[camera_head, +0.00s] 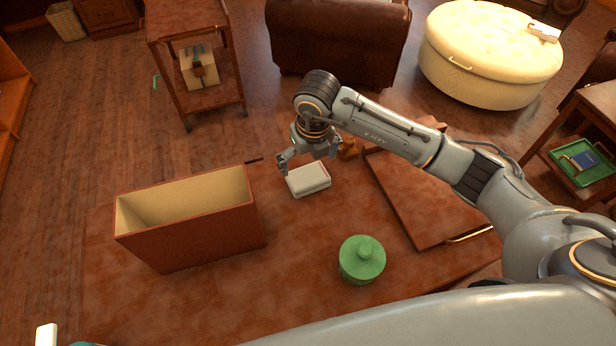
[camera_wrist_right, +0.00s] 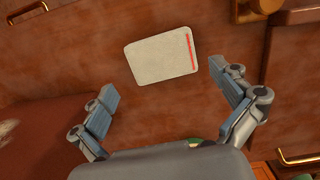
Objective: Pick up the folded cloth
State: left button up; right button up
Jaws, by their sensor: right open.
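The folded cloth (camera_head: 309,181) is a small white rectangular stack with a red stripe along one edge. It lies on the brown table (camera_head: 215,290), between the open box and the brown board. In the right wrist view the cloth (camera_wrist_right: 161,59) lies ahead of the fingers, its red stripe toward the right finger. My right gripper (camera_head: 308,164) is open and empty, above and just behind the cloth in the head view. In the right wrist view its two fingers (camera_wrist_right: 172,92) are spread wider than the cloth. My left gripper does not show.
An open reddish-brown box (camera_head: 190,235) stands left of the cloth. A green lidded jar (camera_head: 362,262) stands at the front right. A brown board (camera_head: 425,195) with a brass handle lies to the right. A small amber object (camera_head: 348,148) stands close beside my right gripper.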

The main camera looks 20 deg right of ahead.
aim_at(308, 176)
jog(key=shift+f, duration=0.3)
notch_tip(308, 176, down, 4)
jog(key=shift+r+p, duration=0.2)
jog(key=shift+p, duration=0.2)
jog(key=shift+w+f, duration=0.15)
jog(key=shift+f, duration=0.4)
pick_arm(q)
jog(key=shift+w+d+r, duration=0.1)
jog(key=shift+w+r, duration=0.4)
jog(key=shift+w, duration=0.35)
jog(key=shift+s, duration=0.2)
pick_arm(e)
jog(key=c, duration=0.7)
